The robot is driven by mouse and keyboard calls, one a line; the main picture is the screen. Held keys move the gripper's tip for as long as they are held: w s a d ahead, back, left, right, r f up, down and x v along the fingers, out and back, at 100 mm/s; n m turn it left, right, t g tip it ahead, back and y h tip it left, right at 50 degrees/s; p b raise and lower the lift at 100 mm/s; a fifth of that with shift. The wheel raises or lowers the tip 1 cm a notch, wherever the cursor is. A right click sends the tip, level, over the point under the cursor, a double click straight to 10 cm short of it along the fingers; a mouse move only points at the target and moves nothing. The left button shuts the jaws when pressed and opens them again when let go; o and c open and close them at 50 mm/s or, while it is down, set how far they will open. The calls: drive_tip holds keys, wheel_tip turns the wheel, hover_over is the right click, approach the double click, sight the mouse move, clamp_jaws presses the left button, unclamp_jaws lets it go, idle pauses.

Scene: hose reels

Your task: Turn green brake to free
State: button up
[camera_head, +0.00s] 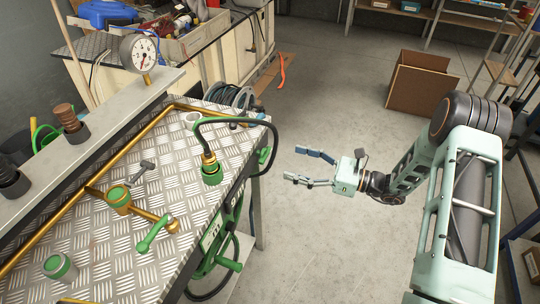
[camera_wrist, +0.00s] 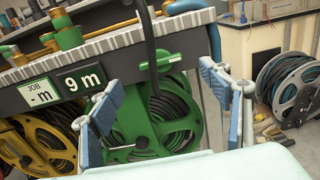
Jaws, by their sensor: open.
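The green hose reel (camera_wrist: 190,135) hangs under the bench edge, with dark hose wound on it. It also shows in the head view below the bench (camera_head: 208,262). A thin pale lever with a dark knob (camera_wrist: 141,143) lies across its lower left front. I cannot tell for sure that this is the green brake, nor read its setting. My gripper (camera_head: 296,164) is open and empty, right of the bench and apart from it. In the wrist view its blue-padded fingers (camera_wrist: 158,93) stand either side of the reel, with the reel beyond them.
The treadplate bench (camera_head: 105,240) carries brass pipe, a green-handled valve (camera_head: 155,232) and a hose end (camera_head: 210,168). A yellow reel (camera_wrist: 45,140) hangs left of the green one. A sign (camera_wrist: 83,78) reads 9 m. An open box (camera_head: 420,85) stands on the floor.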

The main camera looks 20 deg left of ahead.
sight(268, 155)
drive_tip(key=a, duration=0.8)
drive_tip(key=shift+w+a, duration=0.35)
drive_tip(key=shift+a, duration=0.05)
drive_tip(key=shift+c, duration=0.6)
drive_tip(key=c, duration=1)
